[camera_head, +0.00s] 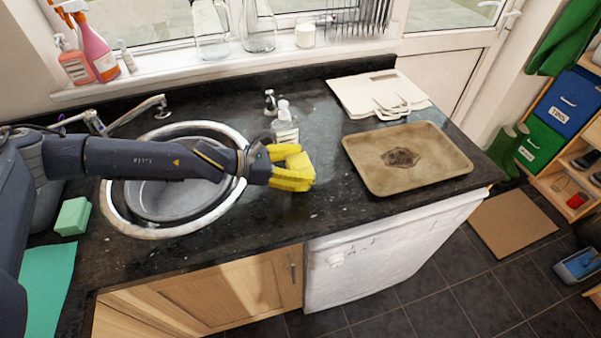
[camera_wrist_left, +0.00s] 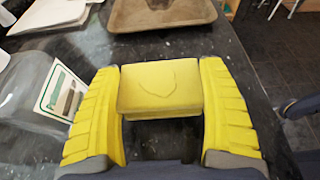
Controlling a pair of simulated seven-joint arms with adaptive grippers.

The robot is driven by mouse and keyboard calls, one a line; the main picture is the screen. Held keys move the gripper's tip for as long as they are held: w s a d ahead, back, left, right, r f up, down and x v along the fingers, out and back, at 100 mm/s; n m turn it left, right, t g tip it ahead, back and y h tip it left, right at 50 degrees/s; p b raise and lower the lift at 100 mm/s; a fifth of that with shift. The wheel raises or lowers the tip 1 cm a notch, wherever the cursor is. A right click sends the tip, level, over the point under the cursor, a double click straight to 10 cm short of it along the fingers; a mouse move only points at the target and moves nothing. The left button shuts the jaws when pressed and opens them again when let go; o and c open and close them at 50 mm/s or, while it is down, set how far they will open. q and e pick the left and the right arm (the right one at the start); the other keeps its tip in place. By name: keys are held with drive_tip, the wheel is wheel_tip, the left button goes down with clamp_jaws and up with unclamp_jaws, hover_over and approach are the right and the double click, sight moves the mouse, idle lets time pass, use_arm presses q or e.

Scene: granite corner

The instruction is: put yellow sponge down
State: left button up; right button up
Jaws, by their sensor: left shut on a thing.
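The yellow sponge (camera_wrist_left: 160,78) is a small block held between the two yellow fingers of my left gripper (camera_wrist_left: 160,98) in the left wrist view. In the head view my left gripper (camera_head: 293,168) is over the dark granite worktop (camera_head: 300,219), between the sink and the tan tray. The yellow fingers and the sponge blend together there, so the sponge's edges are hard to pick out. I cannot tell whether its underside touches the worktop. My right gripper is not in view.
The round sink (camera_head: 144,231) lies under my left arm. A clear bottle (camera_head: 285,133) stands just behind my left gripper. The tan tray (camera_head: 440,173) and a pale board (camera_head: 361,96) are to the right. A green sponge (camera_head: 73,216) lies far left. Worktop in front of my gripper is bare.

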use_arm(q)
drive_tip(key=shift+f, duration=1.35)
drive_tip(key=shift+f, duration=0.1)
drive_tip(key=o, duration=1)
drive_tip(key=shift+o, duration=0.2)
drive_tip(key=shift+a, duration=0.15)
drive_tip(key=v, duration=1.1)
drive_tip(key=shift+s+a+r, duration=0.15)
drive_tip(key=shift+a+r, duration=0.1)
drive_tip(key=shift+a, duration=0.1)
